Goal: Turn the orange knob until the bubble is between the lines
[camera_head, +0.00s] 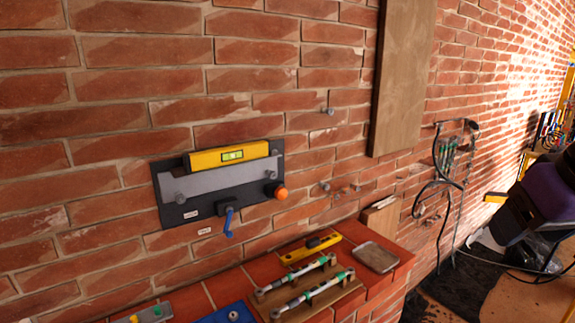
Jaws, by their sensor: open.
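The yellow spirit level (205,159) lies along the top of a grey bar (222,179) on a dark wall plate (167,211). The bar and level slope up to the right in the picture. The green vial (232,155) faces me. Its bubble and lines are too small to tell their relation. The orange knob (281,194) sticks out at the plate's lower right. A blue crank handle (229,222) hangs below the bar.
A brick ledge (395,262) below the plate holds a yellow level tool (310,250), green-and-silver rods on a wooden board (312,288), a grey tray (376,257) and a blue block (230,313). A wooden plank (402,75) and hanging cables (441,165) are on the wall.

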